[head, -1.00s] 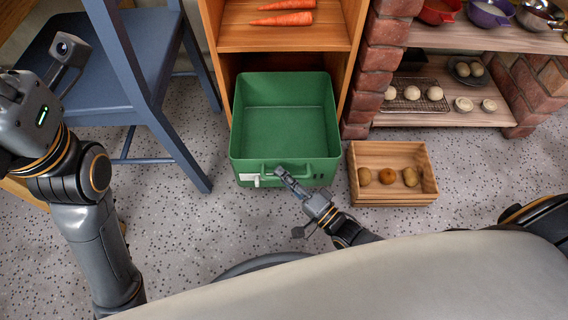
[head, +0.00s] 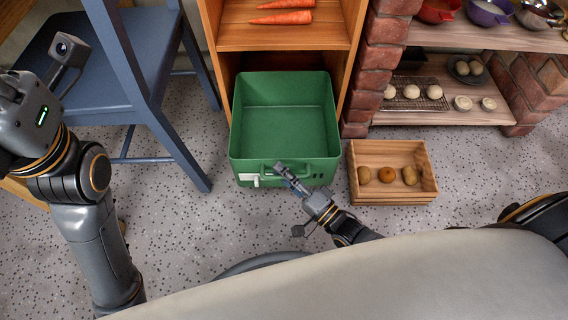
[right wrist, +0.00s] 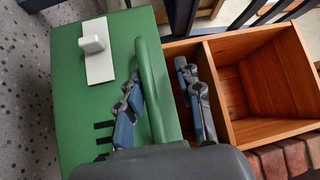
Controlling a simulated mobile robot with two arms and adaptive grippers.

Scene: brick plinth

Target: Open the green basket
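The green basket (head: 285,145) stands pulled out of the bottom bay of the wooden shelf, its empty inside showing from above. Its front has a bar handle and a white label holder, which also show in the right wrist view, the handle (right wrist: 153,85) near the middle. My right gripper (head: 281,169) is at the front handle. In the right wrist view its two fingers (right wrist: 165,95) are spread, one on each side of the handle, with a gap on the right side. My left arm is at the left of the head view; its fingertips are out of frame.
The wooden shelf (head: 284,38) holds carrots (head: 283,18) above the basket. A wooden crate (head: 394,198) with three round vegetables stands just right of the basket. A blue chair (head: 150,105) stands to the left. Speckled floor is clear between chair and basket.

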